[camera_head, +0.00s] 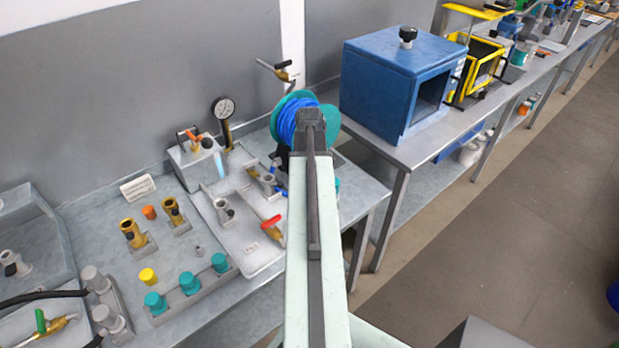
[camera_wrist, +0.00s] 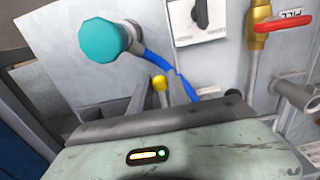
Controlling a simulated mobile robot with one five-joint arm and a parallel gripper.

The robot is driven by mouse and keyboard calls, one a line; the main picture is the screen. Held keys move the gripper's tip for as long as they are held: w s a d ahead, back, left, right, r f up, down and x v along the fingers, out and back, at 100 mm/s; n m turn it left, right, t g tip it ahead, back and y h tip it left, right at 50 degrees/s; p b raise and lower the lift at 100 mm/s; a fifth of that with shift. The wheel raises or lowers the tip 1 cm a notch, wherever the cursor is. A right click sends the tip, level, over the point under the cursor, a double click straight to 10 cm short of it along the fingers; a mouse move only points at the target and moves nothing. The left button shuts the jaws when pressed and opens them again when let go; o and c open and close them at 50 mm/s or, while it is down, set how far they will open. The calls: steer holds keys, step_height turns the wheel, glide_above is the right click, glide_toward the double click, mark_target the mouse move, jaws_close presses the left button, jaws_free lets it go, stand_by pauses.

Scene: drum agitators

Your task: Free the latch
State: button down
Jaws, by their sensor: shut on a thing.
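In the wrist view a small yellow-tipped lever (camera_wrist: 159,83) stands in the middle, just beyond my gripper's dark front edge. My gripper (camera_wrist: 152,101) is shut there at the lever's grey stem; its fingertips are largely hidden. No part is plainly marked as the latch. In the head view my arm reaches out to the blue-and-teal reel (camera_head: 296,119) and hides my gripper and the lever.
A brass valve with a red handle (camera_wrist: 283,24) and a plate with a black switch (camera_wrist: 200,16) are close by in the wrist view. In the head view, a pressure gauge (camera_head: 223,108) stands left of the reel and a blue box (camera_head: 375,92) right.

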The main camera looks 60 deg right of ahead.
steer(key=shift+s+r+p, duration=0.2)
steer(key=shift+r+p, duration=0.6)
steer(key=shift+r, duration=0.3)
steer(key=shift+a, duration=0.1)
step_height(320, 180, up, 2)
steer(key=shift+r+p, duration=0.1)
steer(key=shift+p, duration=1)
steer(key=shift+w+r+p, duration=0.2)
steer(key=shift+r+p, duration=0.35)
steer(key=shift+w+d+r+p, duration=0.15)
steer(key=shift+w+r+p, duration=0.15)
steer(key=shift+r+p, duration=0.35)
steer(key=shift+w+d+r+p, duration=0.15)
steer(key=shift+w+r+p, duration=0.1)
steer(key=shift+r+p, duration=0.35)
steer(key=c, duration=1.2)
jaws_free()
steer(key=shift+f, duration=0.1)
steer(key=shift+c, duration=0.2)
